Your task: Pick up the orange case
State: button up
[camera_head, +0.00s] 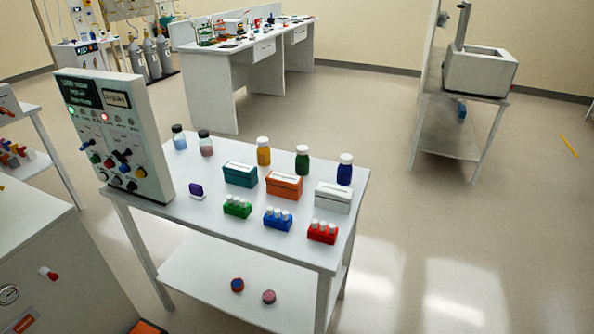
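The orange case (284,187) is a small box with a pale label on its top. It sits on the white table (190,220) near the middle of the head view. A teal case (240,177) stands to its left and a white case (333,199) to its right, with narrow gaps between. A yellow bottle (263,153) and a green bottle (302,160) stand behind it. A blue vial rack (278,219) is in front of it. Nothing covers the orange case. My gripper is not in view.
A tall control panel (115,135) stands at the table's left end. A blue bottle (345,170), green rack (237,207) and red rack (322,232) crowd the tabletop. A grey cabinet (60,275) is at lower left. The floor (400,210) right of the table is clear.

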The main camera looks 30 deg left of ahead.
aim_at(281, 184)
jog(key=u, duration=0.55)
jog(key=i, duration=0.85)
jog(key=u, duration=1.2)
jog(key=i, duration=0.35)
jog(key=u, duration=0.4)
